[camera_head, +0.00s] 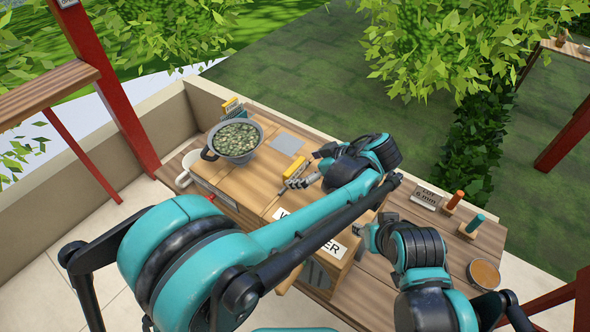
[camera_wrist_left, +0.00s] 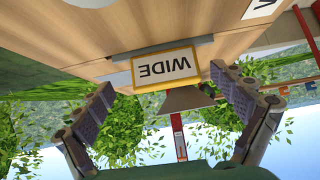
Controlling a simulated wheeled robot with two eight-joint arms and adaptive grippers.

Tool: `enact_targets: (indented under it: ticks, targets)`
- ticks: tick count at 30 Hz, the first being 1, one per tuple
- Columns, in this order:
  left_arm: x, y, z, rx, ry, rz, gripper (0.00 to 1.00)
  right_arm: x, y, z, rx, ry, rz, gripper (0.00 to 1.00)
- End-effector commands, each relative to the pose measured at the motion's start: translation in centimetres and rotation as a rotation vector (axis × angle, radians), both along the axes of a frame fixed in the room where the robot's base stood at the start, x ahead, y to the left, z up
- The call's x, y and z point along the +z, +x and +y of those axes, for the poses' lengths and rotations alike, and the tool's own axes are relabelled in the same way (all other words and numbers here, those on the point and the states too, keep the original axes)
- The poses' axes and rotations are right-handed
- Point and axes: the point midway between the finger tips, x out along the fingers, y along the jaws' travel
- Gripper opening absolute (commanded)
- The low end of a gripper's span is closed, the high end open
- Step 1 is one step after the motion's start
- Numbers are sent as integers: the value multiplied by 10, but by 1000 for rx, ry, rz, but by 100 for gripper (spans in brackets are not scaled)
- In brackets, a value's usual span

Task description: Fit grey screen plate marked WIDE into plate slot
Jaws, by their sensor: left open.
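The plate marked WIDE shows in the left wrist view as a white, yellow-edged tag (camera_wrist_left: 166,68), upside down, with a grey edge (camera_wrist_left: 162,47) behind it against the wood. In the head view its yellow part (camera_head: 295,166) lies at the wooden box top. My left gripper (camera_head: 301,175) is open there, its fingers on either side of the tag; in the wrist view (camera_wrist_left: 163,84) both stand apart from it. The plate slot cannot be made out. My right gripper (camera_head: 368,236) is beside the box's right side; its jaws are too unclear to read.
A dark-handled pan of green beans (camera_head: 237,138) stands on the box's far left. A grey square (camera_head: 287,143) lies on the box top. At right are a sign reading CUT 6 mm (camera_head: 427,197), orange (camera_head: 455,199) and teal (camera_head: 476,223) pegs, and a round dish (camera_head: 484,273).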

Motion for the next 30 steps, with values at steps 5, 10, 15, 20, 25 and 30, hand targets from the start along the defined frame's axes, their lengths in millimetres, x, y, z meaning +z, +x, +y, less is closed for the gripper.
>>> enact_targets:
  ticks: [5, 10, 15, 20, 25, 30]
  targets:
    - [27, -18, -23, -2, 0, 1, 96, 0, 0, 0, 0, 0, 0, 40]
    - [44, -28, -36, -1, 0, 1, 96, 0, 0, 0, 0, 0, 0, 40]
    - [50, -32, -41, 0, 1, 1, 96, 0, 0, 0, 0, 0, 0, 40]
    - [50, -32, -41, 0, 1, 1, 96, 0, 0, 0, 0, 0, 0, 40]
    - [50, -32, -41, 0, 1, 1, 96, 0, 0, 0, 0, 0, 0, 40]
    - [50, -32, -41, 0, 1, 1, 96, 0, 0, 0, 0, 0, 0, 40]
